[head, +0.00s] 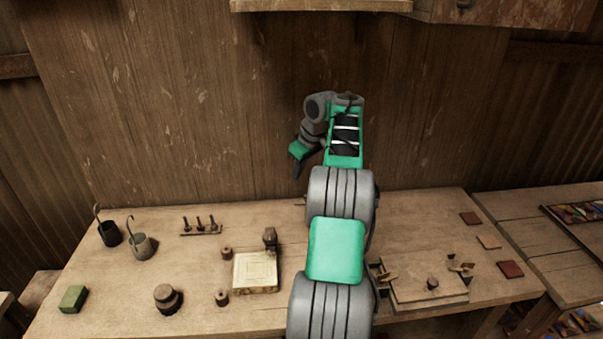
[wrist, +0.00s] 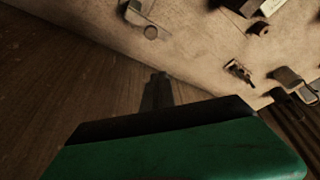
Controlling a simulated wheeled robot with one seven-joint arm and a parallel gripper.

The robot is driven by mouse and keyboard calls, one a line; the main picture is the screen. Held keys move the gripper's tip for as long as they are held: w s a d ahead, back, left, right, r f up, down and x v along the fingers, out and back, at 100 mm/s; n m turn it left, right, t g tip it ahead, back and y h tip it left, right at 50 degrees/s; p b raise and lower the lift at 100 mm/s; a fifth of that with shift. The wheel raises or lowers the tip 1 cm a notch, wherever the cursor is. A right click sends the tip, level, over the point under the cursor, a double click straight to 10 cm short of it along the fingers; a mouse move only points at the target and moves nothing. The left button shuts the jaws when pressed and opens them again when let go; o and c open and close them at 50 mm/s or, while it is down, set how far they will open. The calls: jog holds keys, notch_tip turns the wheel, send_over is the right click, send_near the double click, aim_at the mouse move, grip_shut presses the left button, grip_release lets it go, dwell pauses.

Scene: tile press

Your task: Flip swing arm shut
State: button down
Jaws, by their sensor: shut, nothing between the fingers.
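My gripper (head: 296,168) hangs shut and empty in front of the back wall, above the bench's far edge and clear of everything on it. Its narrow dark fingertips show in the wrist view (wrist: 158,84). A pale square press block (head: 254,273) sits mid-bench, left of my arm, with a dark upright part (head: 270,239) at its back right corner. A flat wooden board (head: 410,289) with small fittings and a dark knob (head: 432,284) lies to the right, its left side partly hidden by my arm. I cannot tell which part is the swing arm.
Two dark ladle cups (head: 141,246), a small tool rack (head: 201,228), spools (head: 221,297), a round dark weight (head: 167,297) and a green block (head: 73,298) stand at the left. Coloured tiles (head: 510,269) lie at the right. A shelf (head: 320,5) hangs above.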

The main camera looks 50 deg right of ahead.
jog(key=f+b, duration=0.1)
jog(key=s+f+b, duration=0.1)
jog(key=f, duration=0.1)
jog(key=s+f, duration=0.1)
jog(key=f, duration=0.1)
jog(key=shift+s+d+b, duration=0.1)
jog(key=shift+s+b, duration=0.05)
jog(key=shift+b, duration=0.25)
jog(key=shift+a+r+p, duration=0.15)
jog(key=shift+a+p, duration=0.05)
jog(key=shift+p, duration=0.1)
